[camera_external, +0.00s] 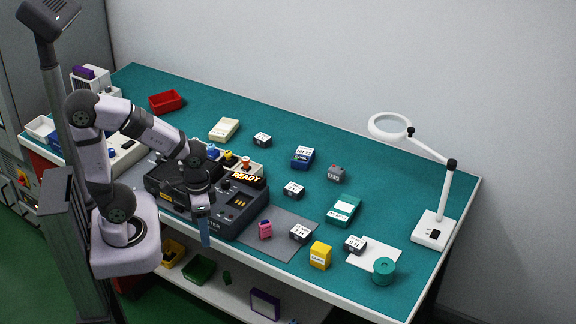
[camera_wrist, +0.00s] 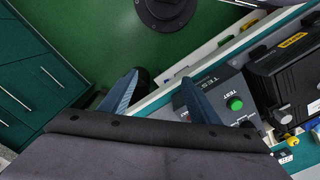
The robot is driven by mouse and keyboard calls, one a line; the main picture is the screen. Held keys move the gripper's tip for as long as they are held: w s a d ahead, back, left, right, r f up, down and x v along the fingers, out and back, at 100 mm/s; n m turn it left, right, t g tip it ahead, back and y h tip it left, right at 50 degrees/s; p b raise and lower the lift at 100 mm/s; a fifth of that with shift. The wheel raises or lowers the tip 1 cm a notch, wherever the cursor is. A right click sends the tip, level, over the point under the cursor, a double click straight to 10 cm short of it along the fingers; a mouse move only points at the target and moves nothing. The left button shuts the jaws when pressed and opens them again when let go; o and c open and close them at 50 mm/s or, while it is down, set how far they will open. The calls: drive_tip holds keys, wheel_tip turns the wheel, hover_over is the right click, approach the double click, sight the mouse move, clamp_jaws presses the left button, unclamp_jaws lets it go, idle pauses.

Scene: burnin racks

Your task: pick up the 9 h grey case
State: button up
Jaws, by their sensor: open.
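Several small dark grey cases with white labels lie on the green bench in the external view. One (camera_external: 300,233) is on the grey mat, one (camera_external: 355,245) lies by a white sheet, and others (camera_external: 293,190) (camera_external: 262,139) lie farther back. Their labels are too small to read surely, so I cannot tell which is the 9 h grey case. My gripper (camera_external: 204,240) is open and empty, pointing down by the bench's front edge, left of the cases. In the wrist view its blue fingers (camera_wrist: 160,77) are spread, with green floor and the bench edge beyond.
A black tester (camera_external: 240,205) reading READY stands right beside my gripper; its green button (camera_wrist: 235,103) shows in the wrist view. A pink item (camera_external: 265,229), yellow box (camera_external: 320,255), teal roll (camera_external: 384,271) and magnifier lamp (camera_external: 434,230) stand on the right.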

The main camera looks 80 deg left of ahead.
wheel_tip(320, 180, up, 2)
drive_tip(key=r, duration=0.1)
drive_tip(key=n+t+h+b, duration=0.95)
drive_tip(key=n+b, duration=0.65)
drive_tip(key=n, duration=1)
hover_over(353, 241)
drive_tip(key=s+a, duration=0.3)
drive_tip(key=a, duration=0.2)
drive_tip(key=f, duration=0.1)
drive_tip(key=shift+g+h, duration=0.25)
drive_tip(key=shift+h, duration=0.1)
drive_tip(key=f, duration=0.6)
drive_tip(key=shift+s+d+f+p, duration=0.2)
drive_tip(key=shift+d+f+p, duration=0.05)
drive_tip(key=shift+f+p, duration=0.15)
drive_tip(key=shift+f, duration=0.3)
drive_tip(key=shift+x, duration=1.05)
drive_tip(key=shift+s+f+p+x, duration=0.15)
drive_tip(key=shift+p+x, duration=0.1)
drive_tip(key=shift+x, duration=0.6)
drive_tip(key=shift+f+p+x, duration=0.15)
drive_tip(key=shift+p+x, duration=0.05)
drive_tip(key=shift+x, duration=0.7)
drive_tip(key=shift+s+f+p+x, duration=0.15)
drive_tip(key=shift+p+x, duration=0.1)
drive_tip(key=shift+x, duration=0.6)
drive_tip(key=shift+c, duration=0.3)
